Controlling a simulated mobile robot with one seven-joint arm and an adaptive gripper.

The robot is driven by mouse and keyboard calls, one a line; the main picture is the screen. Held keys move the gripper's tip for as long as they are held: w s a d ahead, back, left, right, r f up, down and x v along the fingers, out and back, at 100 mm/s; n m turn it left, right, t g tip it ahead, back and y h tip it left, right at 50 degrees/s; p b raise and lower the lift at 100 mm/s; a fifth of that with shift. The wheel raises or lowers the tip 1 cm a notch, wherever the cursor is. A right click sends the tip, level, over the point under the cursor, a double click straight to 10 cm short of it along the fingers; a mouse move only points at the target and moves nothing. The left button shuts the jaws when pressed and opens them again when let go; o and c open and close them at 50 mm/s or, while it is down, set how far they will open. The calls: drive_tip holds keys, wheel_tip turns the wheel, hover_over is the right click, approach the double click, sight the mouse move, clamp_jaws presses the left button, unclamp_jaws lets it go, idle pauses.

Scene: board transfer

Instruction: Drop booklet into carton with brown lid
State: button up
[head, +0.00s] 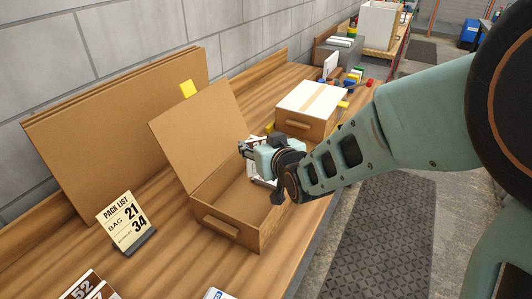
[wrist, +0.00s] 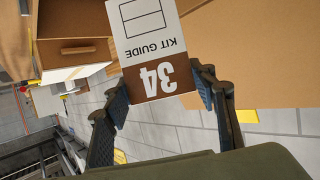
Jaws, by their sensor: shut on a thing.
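The open carton with the brown lid (head: 212,125) stands on the bench, its lid raised at the back and its visible inside (head: 232,195) empty. My gripper (head: 250,160) is above the right part of this carton. In the wrist view my gripper (wrist: 163,92) is shut on the booklet (wrist: 150,40), a white and brown card reading KIT GUIDE 34. In the head view the booklet is mostly hidden by the gripper, with only pale edges showing.
A second carton (head: 310,100) with a white top and tan stripe stands behind, to the right. Large cardboard sheets (head: 110,120) lean on the wall. A brown and white item marked 52 (head: 88,287) lies at the front left. Small coloured things lie near the back carton.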

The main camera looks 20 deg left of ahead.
drive_tip(key=o, duration=1.2)
